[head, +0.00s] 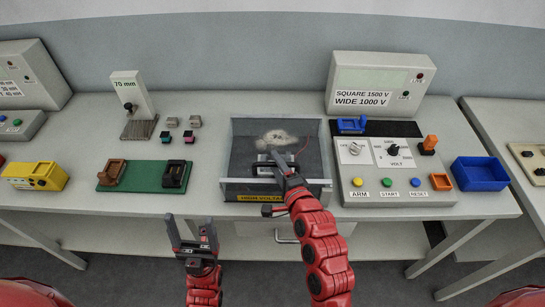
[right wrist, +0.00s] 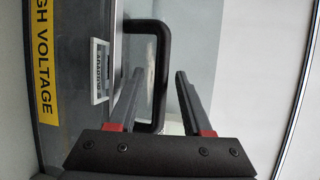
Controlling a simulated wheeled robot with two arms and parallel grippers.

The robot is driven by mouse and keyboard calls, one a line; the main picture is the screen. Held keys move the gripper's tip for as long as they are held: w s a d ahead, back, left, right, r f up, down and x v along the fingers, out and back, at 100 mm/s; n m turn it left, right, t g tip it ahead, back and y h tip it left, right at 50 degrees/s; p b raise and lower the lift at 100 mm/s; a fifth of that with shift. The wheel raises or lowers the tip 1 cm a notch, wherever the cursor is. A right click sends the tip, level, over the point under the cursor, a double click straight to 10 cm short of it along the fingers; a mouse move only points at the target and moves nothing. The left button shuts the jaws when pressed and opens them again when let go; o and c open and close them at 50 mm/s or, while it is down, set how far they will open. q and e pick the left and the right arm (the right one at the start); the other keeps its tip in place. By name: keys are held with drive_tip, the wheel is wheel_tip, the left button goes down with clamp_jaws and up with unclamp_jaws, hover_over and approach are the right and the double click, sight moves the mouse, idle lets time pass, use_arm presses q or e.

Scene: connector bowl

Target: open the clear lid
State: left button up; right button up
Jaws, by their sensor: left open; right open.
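The high-voltage box (head: 233,155) stands in the middle of the table, its clear lid (head: 250,125) appearing down over a dark interior with a pale patch and a red wire. My right gripper (head: 277,166) is over the box's front edge and hides part of it. In the right wrist view the black handle (right wrist: 160,65) stands between my two open, spread fingers (right wrist: 157,100); I cannot tell if either touches it. My left gripper (head: 193,236) is open and empty, in front of the table edge, left of the box.
Left of the box are a green board (head: 146,178) with two holders, small blocks and a 70 mm stand (head: 132,95). Right of it are a control panel (head: 385,170) with knobs and buttons and a blue tray (head: 480,174). A yellow holder (head: 35,176) is far left.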

drive_tip(key=shift+p+x, duration=0.35)
drive_tip(key=shift+x, duration=1.35)
drive_tip(key=shift+c, duration=0.3)
clamp_jaws()
